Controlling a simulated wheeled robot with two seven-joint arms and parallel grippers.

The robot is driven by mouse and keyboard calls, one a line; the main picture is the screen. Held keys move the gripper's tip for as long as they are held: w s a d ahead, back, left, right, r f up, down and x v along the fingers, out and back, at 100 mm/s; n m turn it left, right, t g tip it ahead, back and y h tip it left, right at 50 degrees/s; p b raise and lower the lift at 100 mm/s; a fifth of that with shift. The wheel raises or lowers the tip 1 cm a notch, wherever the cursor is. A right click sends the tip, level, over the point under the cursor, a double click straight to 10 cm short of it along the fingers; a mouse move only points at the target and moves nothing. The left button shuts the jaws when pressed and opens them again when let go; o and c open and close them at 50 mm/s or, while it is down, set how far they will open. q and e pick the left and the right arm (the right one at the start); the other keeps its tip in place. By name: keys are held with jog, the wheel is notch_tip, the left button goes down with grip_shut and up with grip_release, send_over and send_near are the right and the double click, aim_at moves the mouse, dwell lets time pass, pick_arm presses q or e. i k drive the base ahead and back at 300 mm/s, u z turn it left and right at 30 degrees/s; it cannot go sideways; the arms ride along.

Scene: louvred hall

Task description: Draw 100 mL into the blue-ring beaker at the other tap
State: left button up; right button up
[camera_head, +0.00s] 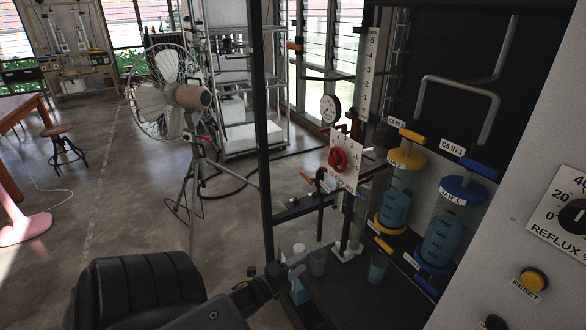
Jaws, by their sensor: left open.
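My left gripper (268,283) comes in from the bottom left, low in front of the rig; it is open. A small clear beaker (377,268) stands on the dark shelf under the jars. Another clear vessel (318,262) stands behind the gripper, partly covered. I cannot make out a blue ring on either. A yellow-lidded jar (397,206) and a blue-lidded jar (443,232) hold blue liquid. A yellow tap handle (383,244) sits below the first, a blue tap handle (427,287) below the second. My right gripper is out of view.
A white and blue bottle (298,289) stands beside the gripper. A red knob (338,160) and the black frame post (262,130) stand above it. A grey panel with a yellow reset button (531,280) closes off the right. A fan (165,95) stands on open floor at left.

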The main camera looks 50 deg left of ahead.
aim_at(317, 255)
jog(key=u, duration=1.4)
